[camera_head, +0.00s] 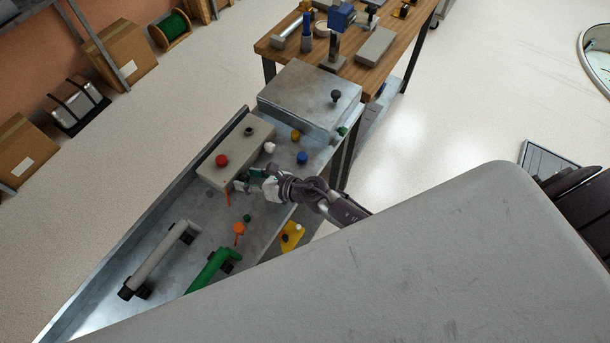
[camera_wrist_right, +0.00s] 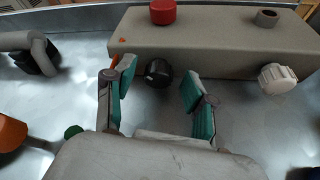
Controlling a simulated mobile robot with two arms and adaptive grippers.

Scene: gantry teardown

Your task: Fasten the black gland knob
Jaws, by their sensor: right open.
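The black gland knob (camera_wrist_right: 158,73) is on the front face of a grey box (camera_wrist_right: 215,38), with a small pale mark on it. My right gripper (camera_wrist_right: 157,90) is open, its green-padded fingers either side of the knob in the wrist view. The knob looks a little beyond the fingertips; I cannot tell whether they touch it. In the head view my right gripper (camera_head: 250,180) is at the front of the grey box (camera_head: 237,150) and mostly hides the knob. My left gripper is not in view.
A red knob (camera_wrist_right: 162,12) and a dark ring (camera_wrist_right: 266,18) are on the box top. A white knob (camera_wrist_right: 277,78) is on its front. Yellow (camera_head: 296,135) and blue (camera_head: 302,157) knobs lie nearby. A green handle (camera_head: 212,268) and grey handle (camera_head: 160,255) lie in front.

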